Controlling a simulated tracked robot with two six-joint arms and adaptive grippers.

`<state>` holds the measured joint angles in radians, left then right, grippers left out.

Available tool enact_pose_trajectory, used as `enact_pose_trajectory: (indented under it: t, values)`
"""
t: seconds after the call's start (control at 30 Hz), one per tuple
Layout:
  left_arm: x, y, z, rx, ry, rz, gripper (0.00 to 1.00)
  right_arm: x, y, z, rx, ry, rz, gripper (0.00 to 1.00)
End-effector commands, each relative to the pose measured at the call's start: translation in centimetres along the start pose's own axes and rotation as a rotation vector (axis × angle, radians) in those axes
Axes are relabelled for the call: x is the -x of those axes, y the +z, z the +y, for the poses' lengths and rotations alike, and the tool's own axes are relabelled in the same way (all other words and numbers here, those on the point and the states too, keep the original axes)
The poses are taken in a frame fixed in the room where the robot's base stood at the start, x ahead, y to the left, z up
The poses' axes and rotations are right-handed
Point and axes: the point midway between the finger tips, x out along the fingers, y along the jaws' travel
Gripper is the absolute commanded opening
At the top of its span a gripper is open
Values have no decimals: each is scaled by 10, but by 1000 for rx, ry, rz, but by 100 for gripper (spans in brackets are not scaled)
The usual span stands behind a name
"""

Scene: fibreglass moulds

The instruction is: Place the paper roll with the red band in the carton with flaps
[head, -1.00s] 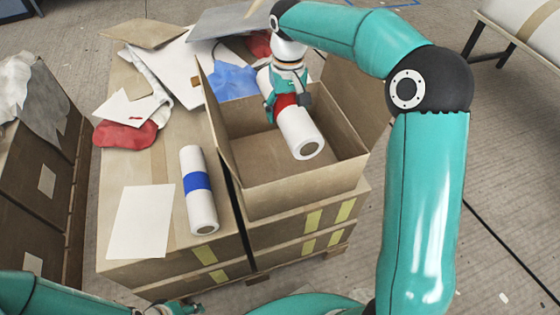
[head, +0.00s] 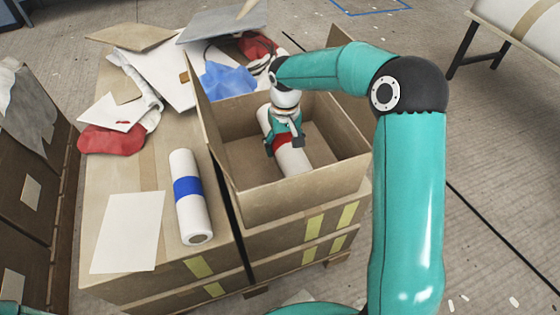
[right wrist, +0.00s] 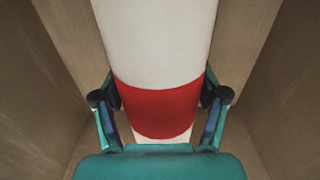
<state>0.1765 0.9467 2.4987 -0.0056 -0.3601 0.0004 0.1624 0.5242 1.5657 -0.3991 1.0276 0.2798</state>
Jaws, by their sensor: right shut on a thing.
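The paper roll with the red band (head: 292,160) is inside the open carton with flaps (head: 300,205), its near end below the carton's front rim. My right gripper (head: 285,142) reaches down into the carton and is shut on the roll at its red band. In the right wrist view, the fingers (right wrist: 160,108) press on both sides of the red band (right wrist: 158,108), and the white roll (right wrist: 155,40) runs away between the carton walls. Whether the roll touches the carton floor I cannot tell. My left gripper is out of view.
A paper roll with a blue band (head: 192,200) lies on the left carton top beside a white sheet (head: 128,230). Blue cloth (head: 228,80), red cloths (head: 112,138) and card pieces lie behind. The carton's side flaps stand up.

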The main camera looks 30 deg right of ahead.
Motion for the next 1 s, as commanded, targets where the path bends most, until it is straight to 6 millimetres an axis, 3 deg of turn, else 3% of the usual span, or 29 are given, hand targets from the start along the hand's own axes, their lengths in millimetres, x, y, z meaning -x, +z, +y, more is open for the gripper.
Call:
enact_pose_trajectory:
  t: [0.3, 0.77, 0.8, 0.9, 1.0]
  values:
    - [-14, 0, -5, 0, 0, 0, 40, -48, 0, 0, 0, 0, -2, 16]
    - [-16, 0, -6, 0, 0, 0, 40, -56, 0, 0, 0, 0, 0, 16]
    - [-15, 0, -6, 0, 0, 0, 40, -56, 0, 0, 1, 0, -1, 79]
    - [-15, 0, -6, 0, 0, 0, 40, -56, 0, 0, 1, 0, -2, 96]
    - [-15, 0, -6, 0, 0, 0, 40, -56, 0, 0, 1, 0, -2, 98]
